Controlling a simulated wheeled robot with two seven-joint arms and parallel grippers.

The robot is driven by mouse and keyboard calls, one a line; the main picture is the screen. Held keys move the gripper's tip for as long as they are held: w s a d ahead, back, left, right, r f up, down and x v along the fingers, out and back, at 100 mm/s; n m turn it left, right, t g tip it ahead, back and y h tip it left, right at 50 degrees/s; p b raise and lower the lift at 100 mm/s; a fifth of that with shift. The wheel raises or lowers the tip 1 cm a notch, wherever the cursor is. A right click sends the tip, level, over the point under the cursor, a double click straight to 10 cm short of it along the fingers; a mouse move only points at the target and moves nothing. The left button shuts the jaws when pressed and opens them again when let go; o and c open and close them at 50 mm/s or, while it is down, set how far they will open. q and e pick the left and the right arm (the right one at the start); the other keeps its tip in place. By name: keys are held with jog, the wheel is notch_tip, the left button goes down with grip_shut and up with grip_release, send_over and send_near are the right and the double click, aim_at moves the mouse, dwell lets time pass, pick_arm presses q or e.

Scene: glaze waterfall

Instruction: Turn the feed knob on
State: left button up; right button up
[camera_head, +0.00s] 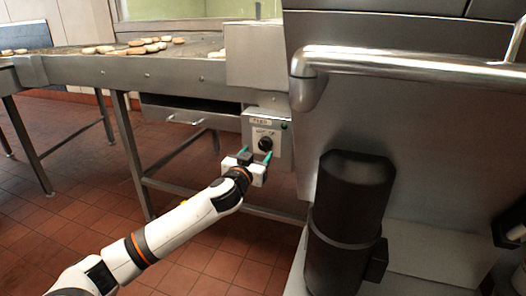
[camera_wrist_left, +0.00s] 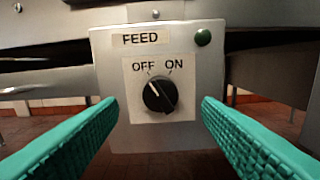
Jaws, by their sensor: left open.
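The black feed knob (camera_wrist_left: 160,96) sits on a grey control box (camera_wrist_left: 107,75) labelled FEED, under the words OFF and ON. Its white pointer line tilts up and left, toward OFF. In the head view the knob (camera_head: 265,143) shows small on the box below the conveyor. My left gripper (camera_head: 256,157) is in front of the box. In the left wrist view its green fingers (camera_wrist_left: 158,128) are open, one on each side of the knob and apart from it, with nothing between them. My right gripper is not in view.
A green button (camera_wrist_left: 203,37) is at the box's upper right. A steel conveyor (camera_head: 150,70) carries several pastries. A steel machine with a thick handle rail (camera_head: 420,64) and a black motor cylinder (camera_head: 350,210) stands to the right. Tiled floor is open at lower left.

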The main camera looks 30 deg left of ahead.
aim_at(263, 146)
pick_arm(q)
jog(key=shift+b+x, duration=0.4)
jog(key=shift+x, duration=2.25)
jog(key=c, duration=1)
